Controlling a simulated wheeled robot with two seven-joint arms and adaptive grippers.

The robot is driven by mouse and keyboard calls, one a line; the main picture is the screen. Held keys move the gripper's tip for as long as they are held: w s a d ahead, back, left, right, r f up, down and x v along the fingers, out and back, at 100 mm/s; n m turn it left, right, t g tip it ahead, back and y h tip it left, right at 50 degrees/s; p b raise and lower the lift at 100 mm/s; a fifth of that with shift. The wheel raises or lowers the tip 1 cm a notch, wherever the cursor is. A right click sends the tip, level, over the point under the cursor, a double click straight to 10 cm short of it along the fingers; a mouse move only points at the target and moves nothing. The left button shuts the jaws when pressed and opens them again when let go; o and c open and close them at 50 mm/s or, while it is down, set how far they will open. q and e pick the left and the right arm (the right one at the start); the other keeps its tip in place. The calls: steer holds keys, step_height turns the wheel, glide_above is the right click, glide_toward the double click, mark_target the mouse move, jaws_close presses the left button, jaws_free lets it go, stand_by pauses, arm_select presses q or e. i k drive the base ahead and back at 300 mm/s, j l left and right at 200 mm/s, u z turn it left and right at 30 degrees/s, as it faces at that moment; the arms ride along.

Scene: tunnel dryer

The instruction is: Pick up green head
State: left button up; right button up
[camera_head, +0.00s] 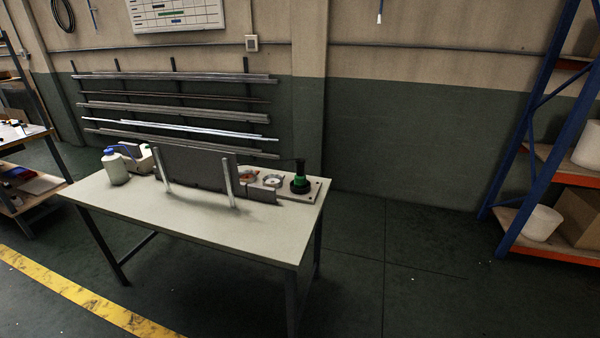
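The green head (300,180) is a small dark and bright green cylindrical piece. It sits upright at the right end of a light board (313,190) on the work table, near the table's far right corner. A dark rod or arm seems to rise just behind its top. Neither of my grippers shows in this view.
The pale table (190,217) also carries a grey panel (195,168) with two light posts, a white bottle (115,168) and round parts (273,181). The table's front is bare. A blue and orange shelf (545,160) stands at right. Floor (400,265) between is clear.

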mark_target(300, 181)
steer(key=i, duration=0.8)
steer(key=i+u, duration=0.1)
